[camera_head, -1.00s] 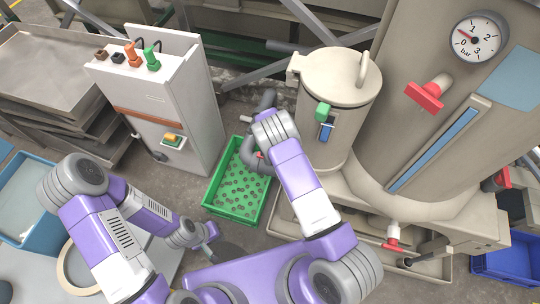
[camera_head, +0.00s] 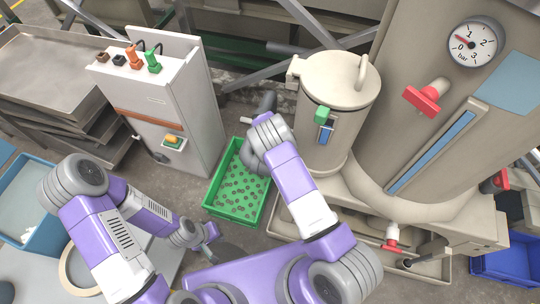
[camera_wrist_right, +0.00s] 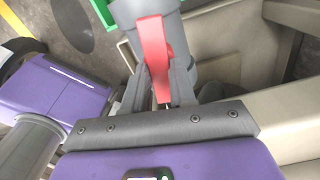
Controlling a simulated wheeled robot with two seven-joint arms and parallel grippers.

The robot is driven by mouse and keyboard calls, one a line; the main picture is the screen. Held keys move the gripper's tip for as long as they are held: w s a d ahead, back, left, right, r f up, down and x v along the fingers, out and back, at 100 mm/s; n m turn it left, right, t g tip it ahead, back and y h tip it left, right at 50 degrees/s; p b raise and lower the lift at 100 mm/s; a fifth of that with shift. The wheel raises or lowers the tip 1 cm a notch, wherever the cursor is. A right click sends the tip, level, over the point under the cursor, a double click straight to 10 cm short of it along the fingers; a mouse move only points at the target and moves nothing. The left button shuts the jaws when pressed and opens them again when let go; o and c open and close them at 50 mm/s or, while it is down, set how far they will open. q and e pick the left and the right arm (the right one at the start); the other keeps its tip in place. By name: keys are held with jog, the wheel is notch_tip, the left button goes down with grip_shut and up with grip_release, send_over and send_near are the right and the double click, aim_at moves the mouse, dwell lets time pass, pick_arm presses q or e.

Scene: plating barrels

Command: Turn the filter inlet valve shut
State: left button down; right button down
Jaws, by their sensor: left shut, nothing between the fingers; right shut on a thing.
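In the right wrist view a red lever (camera_wrist_right: 152,38) lies across a grey pipe (camera_wrist_right: 190,15); it appears to be the filter inlet valve's handle. My right gripper (camera_wrist_right: 162,88) is shut on the lever's lower end, with one finger on each side. My left gripper (camera_head: 211,232) is shut and empty, low over the floor, away from the valve.
A green crate (camera_head: 210,196) with small parts stands below my right wrist. A control cabinet (camera_head: 178,95) stands left of it. The large tank (camera_head: 405,90) at right carries a red handle (camera_head: 422,101) and a gauge (camera_head: 474,42). A blue bin (camera_head: 505,262) is at far right.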

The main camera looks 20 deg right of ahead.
jog(key=m+p, duration=0.1)
jog(key=m, duration=0.2)
jog(key=shift+m, duration=0.3)
jog(key=m+p, duration=0.1)
jog(key=m, duration=0.2)
jog(key=shift+s+a+m, duration=0.1)
jog(key=shift+m, duration=0.2)
jog(key=m, duration=0.4)
jog(key=shift+a+m, duration=0.1)
jog(key=shift+m, duration=0.2)
jog(key=m, duration=0.4)
jog(key=shift+a+m, duration=0.1)
jog(key=shift+m, duration=0.2)
jog(key=c, duration=0.9)
grip_release()
jog(key=shift+r+p, duration=0.1)
jog(key=shift+p, duration=0.2)
